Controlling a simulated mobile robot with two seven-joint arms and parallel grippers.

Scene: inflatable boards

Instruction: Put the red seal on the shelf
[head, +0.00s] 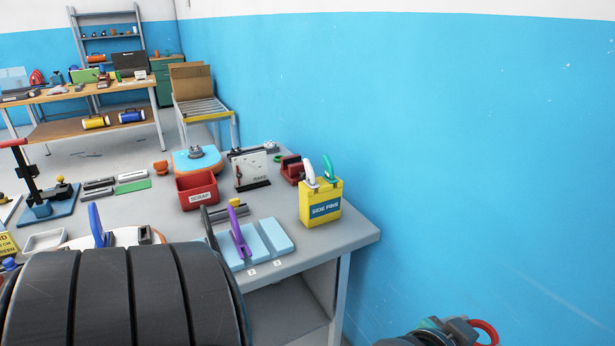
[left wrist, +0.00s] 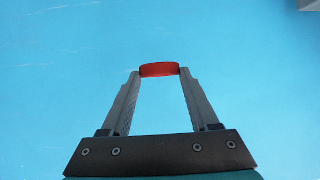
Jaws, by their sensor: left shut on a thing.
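The red seal (head: 487,332) is a ring at the lower right edge of the head view, partly cut off. My left gripper (head: 466,330) is shut on it, in front of the blue wall and away from the workbench. In the left wrist view the red seal (left wrist: 160,69) sits between the two fingertips, seen edge-on. A grey shelf rack (head: 108,38) with small items on its boards stands far off at the back left. My right gripper is not in view.
The near grey workbench (head: 352,233) carries a red scrap bin (head: 197,190), a yellow side-fins box (head: 320,207) and several tools. Its lower shelf (head: 284,318) is partly visible. A wooden table (head: 85,92) and a roller stand (head: 203,107) are farther back.

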